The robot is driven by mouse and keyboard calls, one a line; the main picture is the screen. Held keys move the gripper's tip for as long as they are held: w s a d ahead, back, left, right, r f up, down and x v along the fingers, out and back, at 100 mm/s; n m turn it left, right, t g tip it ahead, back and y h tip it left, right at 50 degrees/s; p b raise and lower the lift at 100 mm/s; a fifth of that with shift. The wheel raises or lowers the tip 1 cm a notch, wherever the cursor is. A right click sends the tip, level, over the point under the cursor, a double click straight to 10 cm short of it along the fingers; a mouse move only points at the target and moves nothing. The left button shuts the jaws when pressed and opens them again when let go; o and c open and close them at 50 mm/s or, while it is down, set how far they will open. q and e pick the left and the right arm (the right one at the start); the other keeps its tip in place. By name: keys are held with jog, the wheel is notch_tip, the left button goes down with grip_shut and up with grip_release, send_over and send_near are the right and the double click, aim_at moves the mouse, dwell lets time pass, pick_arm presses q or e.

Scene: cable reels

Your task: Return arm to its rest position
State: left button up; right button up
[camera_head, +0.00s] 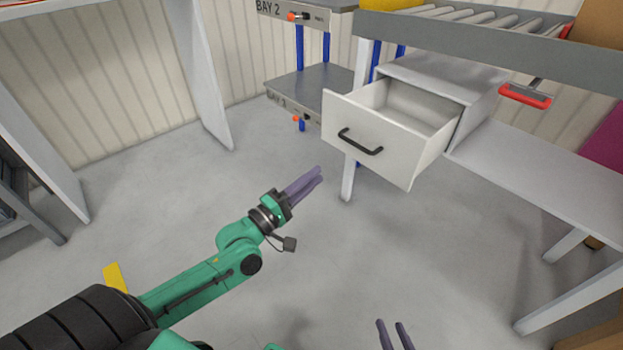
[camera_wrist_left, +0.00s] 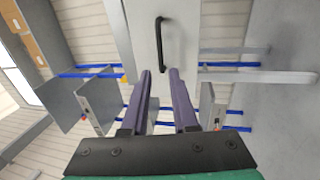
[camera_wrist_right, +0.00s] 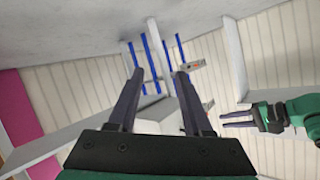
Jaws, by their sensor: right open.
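My left gripper (camera_head: 320,174) is at the end of the green arm, over open floor to the left of and below the pulled-out white drawer (camera_head: 408,160). Its two purple fingers have a narrow gap with nothing between them, as the left wrist view (camera_wrist_left: 160,72) shows. The drawer's black handle (camera_head: 360,143) is beyond the fingertips, apart from them. My right gripper (camera_head: 393,323) shows only its fingertips at the bottom edge of the head view. In the right wrist view (camera_wrist_right: 160,72) its fingers are spread and empty.
The open drawer juts from a white cabinet (camera_head: 440,75) under a roller conveyor (camera_head: 500,20). A red-edged tool (camera_head: 526,95) hangs at the right, above a white bench (camera_head: 550,180). A grey shelf (camera_head: 305,92) stands behind. A yellow floor mark (camera_head: 115,277) is at left. The middle floor is clear.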

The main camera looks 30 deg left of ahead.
jog(key=shift+f, duration=0.15)
pick_arm(q)
jog(key=s+d+f+m+g+p, duration=0.1)
jog(key=s+d+f+m+g, duration=0.3)
jog(key=s+d+f+m, duration=0.5)
jog(key=s+d+f+m+g+p, duration=0.1)
jog(key=s+d+f+m+g, duration=0.2)
jog(key=s+d+f+m, duration=0.55)
jog(key=s+a+r+n+g+y+p, duration=0.1)
jog(key=s+a+g+y+p, duration=0.6)
jog(key=s+a+p, duration=1.3)
jog(key=a+r+g+p, duration=0.1)
jog(key=a+g+p, duration=0.1)
jog(key=p, duration=1.5)
jog(key=shift+s+r+g+y, duration=0.15)
jog(key=shift+r+g+y, duration=0.2)
jog(key=shift+g, duration=0.55)
pick_arm(e)
jog(key=s+d+r+g+h, duration=0.3)
jog(key=s+d+g, duration=0.2)
jog(key=s+d, duration=0.5)
jog(key=s+d+r+g+h, duration=0.3)
jog(key=s+d+g+h, duration=0.1)
jog(key=s+d, duration=0.6)
jog(key=shift+s+r+n+g, duration=0.4)
jog(key=shift+s+g, duration=0.3)
jog(key=shift+s, duration=0.25)
